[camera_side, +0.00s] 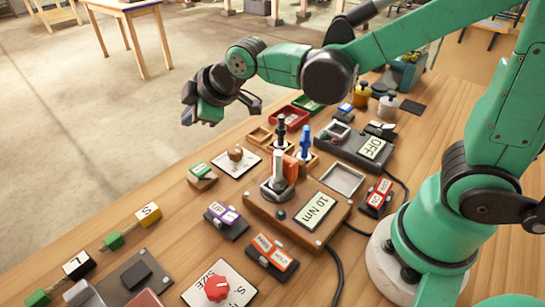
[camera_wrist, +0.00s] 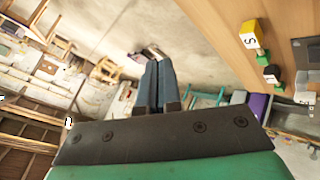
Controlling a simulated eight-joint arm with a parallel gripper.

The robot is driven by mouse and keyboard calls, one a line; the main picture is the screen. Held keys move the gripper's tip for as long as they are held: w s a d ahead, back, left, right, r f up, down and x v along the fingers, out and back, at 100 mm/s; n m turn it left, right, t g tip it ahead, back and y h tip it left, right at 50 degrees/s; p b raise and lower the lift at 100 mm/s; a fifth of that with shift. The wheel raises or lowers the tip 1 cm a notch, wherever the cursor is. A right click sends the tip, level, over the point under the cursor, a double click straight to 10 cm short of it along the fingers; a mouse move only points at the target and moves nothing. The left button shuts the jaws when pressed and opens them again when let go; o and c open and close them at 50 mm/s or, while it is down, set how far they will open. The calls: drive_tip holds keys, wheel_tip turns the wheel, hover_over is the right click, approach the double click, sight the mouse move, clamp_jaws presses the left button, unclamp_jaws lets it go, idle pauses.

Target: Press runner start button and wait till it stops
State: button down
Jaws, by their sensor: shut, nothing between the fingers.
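My gripper (camera_side: 205,112) is up in the air at the upper left of the bench in the side view, clear of everything on it. In the wrist view its two blue fingers (camera_wrist: 158,66) lie side by side, shut and empty, pointing out over the floor. I cannot tell which control is the runner start button, and no moving runner can be made out.
A plate with a red knob (camera_side: 217,288) and small labelled blocks in purple (camera_side: 226,220) and orange (camera_side: 272,254) lie in front. Yellow S block (camera_side: 148,213) and dark 7 block (camera_side: 78,264) sit at the left. Upright tools (camera_side: 305,143) stand mid-bench. Cables run at right.

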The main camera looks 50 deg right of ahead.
sight(204, 169)
drive_tip(key=shift+f, duration=4.35)
drive_tip(key=shift+f, duration=0.4)
